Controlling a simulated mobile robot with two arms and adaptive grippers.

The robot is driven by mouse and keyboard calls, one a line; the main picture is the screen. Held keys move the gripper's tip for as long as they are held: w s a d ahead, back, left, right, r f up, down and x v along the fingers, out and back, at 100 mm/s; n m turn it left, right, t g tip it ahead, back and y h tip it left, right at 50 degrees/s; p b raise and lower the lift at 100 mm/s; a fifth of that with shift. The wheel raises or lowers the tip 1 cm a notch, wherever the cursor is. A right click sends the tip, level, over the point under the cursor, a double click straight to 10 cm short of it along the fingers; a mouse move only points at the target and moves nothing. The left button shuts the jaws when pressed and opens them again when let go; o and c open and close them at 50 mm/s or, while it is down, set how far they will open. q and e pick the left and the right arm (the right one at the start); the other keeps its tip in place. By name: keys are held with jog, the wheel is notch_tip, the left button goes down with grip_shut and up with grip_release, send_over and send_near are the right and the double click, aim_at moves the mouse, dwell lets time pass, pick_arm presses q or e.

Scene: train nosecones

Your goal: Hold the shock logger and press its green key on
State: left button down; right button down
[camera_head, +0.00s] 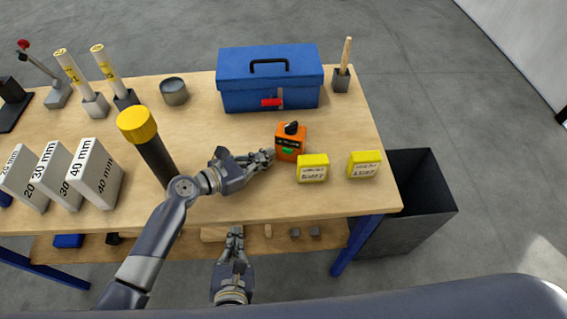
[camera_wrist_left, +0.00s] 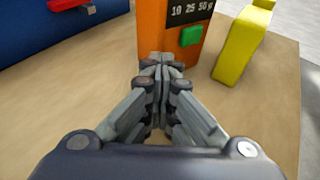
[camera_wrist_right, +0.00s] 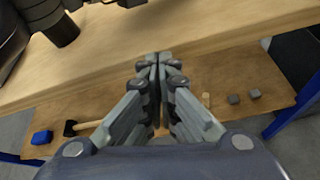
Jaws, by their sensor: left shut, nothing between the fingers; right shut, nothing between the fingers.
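The orange shock logger (camera_head: 291,145) stands upright on the bench, with a black knob on top and a green key (camera_head: 287,151) on its front. My left gripper (camera_head: 270,154) is shut and empty, its fingertips right at the logger's left side. In the left wrist view the fingertips (camera_wrist_left: 161,60) are in front of the orange body (camera_wrist_left: 168,40), below and left of the green key (camera_wrist_left: 191,36). I cannot tell whether they touch it. My right gripper (camera_head: 236,230) is shut and empty, just off the bench's front edge; its fingertips (camera_wrist_right: 159,60) also show in the right wrist view.
Two yellow blocks (camera_head: 313,173) (camera_head: 364,169) stand right of the logger. A blue toolbox (camera_head: 270,89) is behind it. A black tube with a yellow cap (camera_head: 138,123) and white gauge blocks (camera_head: 97,175) stand left. A dark bin (camera_head: 423,196) is beside the bench.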

pick_arm(q)
jog(key=shift+w, duration=0.1)
pick_arm(e)
jog(key=w+d+r+m+h, duration=0.1)
jog(key=w+d+r+h, duration=0.3)
jog(key=d+r, duration=0.4)
jog(key=shift+w+d+t+h, duration=0.25)
jog(key=shift+t+h, duration=0.15)
jog(key=shift+h, duration=0.3)
send_near(288, 154)
jog(key=x, duration=0.2)
jog(key=f+x, duration=0.1)
jog(key=x, duration=0.2)
jog(key=shift+a+f, duration=0.1)
jog(key=shift+w+d, duration=0.2)
jog(key=shift+w, duration=0.4)
